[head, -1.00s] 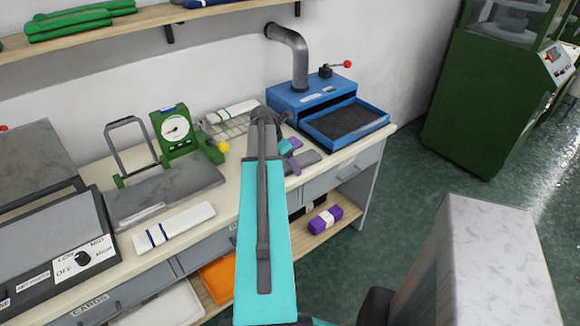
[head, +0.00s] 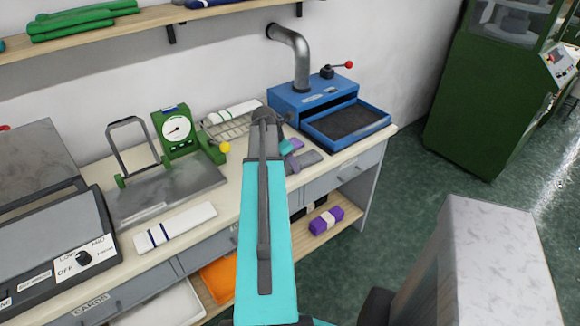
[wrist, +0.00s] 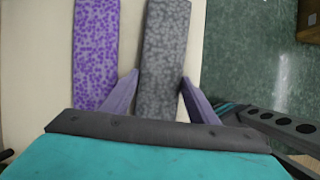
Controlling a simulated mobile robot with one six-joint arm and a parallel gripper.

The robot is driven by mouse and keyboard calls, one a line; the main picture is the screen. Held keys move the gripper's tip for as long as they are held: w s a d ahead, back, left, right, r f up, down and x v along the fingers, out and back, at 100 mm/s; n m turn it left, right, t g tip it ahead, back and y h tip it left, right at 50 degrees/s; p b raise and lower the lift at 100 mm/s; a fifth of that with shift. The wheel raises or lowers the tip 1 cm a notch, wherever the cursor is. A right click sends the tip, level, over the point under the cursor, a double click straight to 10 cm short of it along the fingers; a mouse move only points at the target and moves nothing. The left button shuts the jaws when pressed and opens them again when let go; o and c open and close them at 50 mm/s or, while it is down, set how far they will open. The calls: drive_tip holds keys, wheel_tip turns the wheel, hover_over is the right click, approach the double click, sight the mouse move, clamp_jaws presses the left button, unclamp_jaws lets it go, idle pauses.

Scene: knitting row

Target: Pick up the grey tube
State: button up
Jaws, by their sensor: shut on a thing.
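The grey tube (wrist: 165,40) is a long patterned strip in the wrist view, lying between the two purple fingers of my gripper (wrist: 160,80). The fingers are shut on its sides near the end closest to me. In the head view the grey tube (head: 306,160) shows at the right end of the bench, with my gripper (head: 294,158) at it and my arm partly in front. I cannot tell whether it is clear of the bench top.
A blue box with a tray (head: 345,122) stands behind the gripper on the bench (head: 230,200). A purple roll (head: 326,220) sits on the lower shelf.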

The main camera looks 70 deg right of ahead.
drive_tip(key=shift+r+b, duration=0.65)
drive_tip(key=shift+r, duration=0.95)
drive_tip(key=shift+s+a+r, duration=0.15)
drive_tip(key=shift+s+a, duration=0.05)
drive_tip(key=shift+a, duration=0.05)
drive_tip(key=s+a+b, duration=0.4)
drive_tip(key=s+a, duration=0.4)
drive_tip(key=a, duration=0.1)
drive_tip(key=shift+a+r, duration=0.4)
drive_tip(key=shift+r, duration=0.05)
drive_tip(key=shift+s+b, duration=0.1)
drive_tip(key=shift+b, duration=0.3)
drive_tip(key=b, duration=0.5)
drive_tip(key=shift+s+a, duration=0.25)
drive_tip(key=shift+s, duration=0.05)
drive_tip(key=b, duration=0.2)
drive_tip(key=a+b, duration=0.1)
drive_tip(key=b, duration=0.1)
drive_tip(key=shift+s+r+b, duration=0.1)
drive_tip(key=shift+s+b, duration=0.2)
drive_tip(key=shift+s+a+r+b, duration=0.2)
drive_tip(key=shift+a+b, duration=0.1)
drive_tip(key=shift+b, duration=0.35)
